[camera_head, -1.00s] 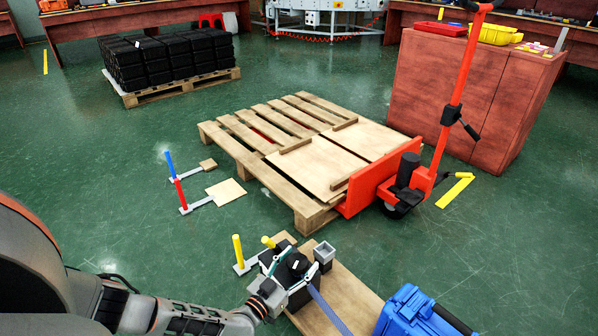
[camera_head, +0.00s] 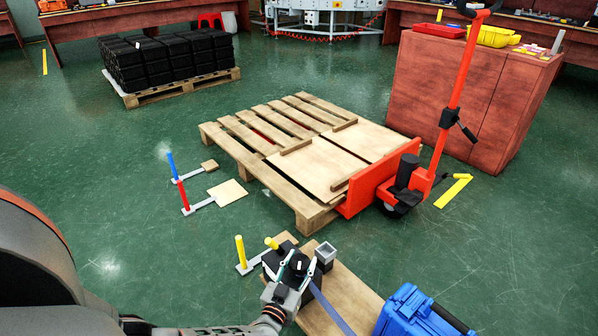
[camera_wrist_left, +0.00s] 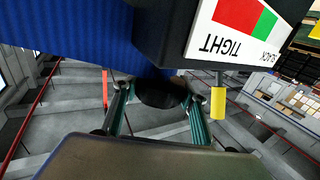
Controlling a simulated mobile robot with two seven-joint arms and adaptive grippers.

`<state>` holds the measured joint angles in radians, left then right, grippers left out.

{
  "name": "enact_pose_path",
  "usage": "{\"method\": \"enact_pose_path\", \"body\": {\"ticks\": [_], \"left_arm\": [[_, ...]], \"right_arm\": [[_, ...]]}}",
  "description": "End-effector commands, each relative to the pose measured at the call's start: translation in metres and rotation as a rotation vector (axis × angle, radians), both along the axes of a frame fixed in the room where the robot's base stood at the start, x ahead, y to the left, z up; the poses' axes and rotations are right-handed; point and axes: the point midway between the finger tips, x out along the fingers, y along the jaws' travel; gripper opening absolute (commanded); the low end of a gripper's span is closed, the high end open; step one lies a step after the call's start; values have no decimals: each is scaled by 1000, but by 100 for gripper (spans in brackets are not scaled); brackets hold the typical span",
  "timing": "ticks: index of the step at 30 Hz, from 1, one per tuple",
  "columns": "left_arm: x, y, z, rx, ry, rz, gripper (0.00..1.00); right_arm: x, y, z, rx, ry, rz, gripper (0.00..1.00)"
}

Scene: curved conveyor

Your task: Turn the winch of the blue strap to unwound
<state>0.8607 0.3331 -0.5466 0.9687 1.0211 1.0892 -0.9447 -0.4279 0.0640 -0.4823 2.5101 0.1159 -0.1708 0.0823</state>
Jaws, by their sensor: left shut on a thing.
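The winch is a black housing (camera_head: 272,261) with a yellow-tipped handle (camera_head: 271,243), on a wooden board. The blue strap (camera_head: 330,308) runs from it toward the lower right, and its ribbed blue face (camera_wrist_left: 70,50) fills the upper left of the left wrist view. A label reading TIGHT (camera_wrist_left: 225,42), upside down, with red and green patches, is on the black housing there. My left gripper (camera_head: 297,265) is at the winch, shut on its round black knob (camera_wrist_left: 160,93), with one finger on each side. A yellow cylinder (camera_wrist_left: 218,103) hangs right of the fingers. My right gripper is out of view.
A blue case (camera_head: 405,312) stands close on the right of the board. A yellow post (camera_head: 240,250) stands just left of the winch. A wooden pallet (camera_head: 225,140) with an orange pallet jack (camera_head: 375,187) is behind. Green floor is free to the left.

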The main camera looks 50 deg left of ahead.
Motion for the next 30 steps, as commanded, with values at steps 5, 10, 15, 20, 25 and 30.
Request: {"method": "enact_pose_path", "body": {"ticks": [5,10,15,20,25,30], "left_arm": [[0,-2,0,-5,0,113,20],[-1,-1,-2,-4,2,207,20],[-2,0,-2,-1,3,271,20],[-2,1,-2,1,3,300,20],[-2,1,-1,1,2,307,20],[-2,1,-1,1,1,307,20]], "right_arm": [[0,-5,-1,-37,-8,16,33],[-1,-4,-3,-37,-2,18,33],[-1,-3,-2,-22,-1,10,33],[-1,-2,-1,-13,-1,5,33],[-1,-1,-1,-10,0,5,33],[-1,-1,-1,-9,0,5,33]]}}
